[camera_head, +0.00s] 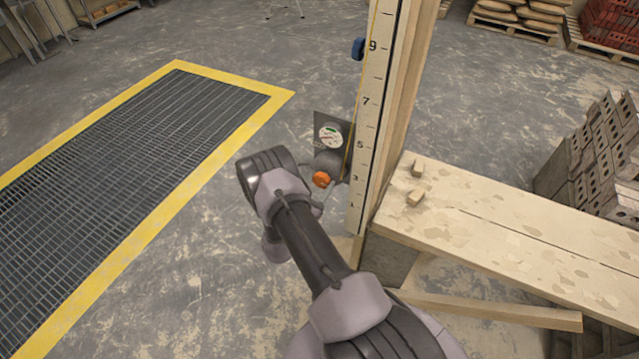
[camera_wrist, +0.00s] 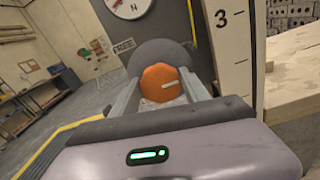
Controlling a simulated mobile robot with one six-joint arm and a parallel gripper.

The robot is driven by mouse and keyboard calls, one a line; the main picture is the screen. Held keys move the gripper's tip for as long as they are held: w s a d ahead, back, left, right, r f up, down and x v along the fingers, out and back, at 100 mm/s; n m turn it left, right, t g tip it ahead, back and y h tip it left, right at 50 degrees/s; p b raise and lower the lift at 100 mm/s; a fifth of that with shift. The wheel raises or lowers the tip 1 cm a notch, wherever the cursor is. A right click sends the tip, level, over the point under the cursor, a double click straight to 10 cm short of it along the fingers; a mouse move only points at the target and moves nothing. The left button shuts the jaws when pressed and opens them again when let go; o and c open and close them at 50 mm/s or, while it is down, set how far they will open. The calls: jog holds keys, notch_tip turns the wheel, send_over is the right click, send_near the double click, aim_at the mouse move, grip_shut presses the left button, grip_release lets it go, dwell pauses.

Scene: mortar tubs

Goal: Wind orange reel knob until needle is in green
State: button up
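The orange reel knob (camera_head: 321,179) is on the reel below a round white dial (camera_head: 330,136), mounted beside the upright measuring staff. In the wrist view the knob (camera_wrist: 158,84) has a pale mark on its face and shows between the two fingers of my gripper (camera_wrist: 160,86). The fingers are spread, one to each side of the knob. Whether they touch it cannot be told. In the head view the arm largely hides my gripper. The dial (camera_wrist: 128,6) is cut off at the top of the wrist view.
The numbered staff (camera_head: 370,110) stands just right of the reel, with a blue clip (camera_head: 358,48) on it. A plank bench (camera_head: 500,220) with small wood blocks is at right. A yellow-edged floor grate (camera_head: 110,170) lies left. Open floor lies between grate and staff.

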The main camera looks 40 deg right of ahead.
jog(key=shift+c, duration=0.7)
jog(key=m, duration=0.2)
jog(key=m+b, duration=0.1)
jog(key=m, duration=0.2)
jog(key=shift+s+f+b, duration=0.15)
jog(key=shift+b, duration=0.15)
jog(key=m+b, duration=0.1)
jog(key=m, duration=0.4)
jog(key=shift+f+m+b, duration=0.1)
jog(key=shift+m+b, duration=0.2)
jog(key=shift+b, duration=0.05)
jog(key=m+b, duration=0.2)
jog(key=m, duration=0.4)
jog(key=shift+f, duration=0.1)
jog(key=shift+m+b, duration=1.35)
jog(key=shift+m, duration=1.25)
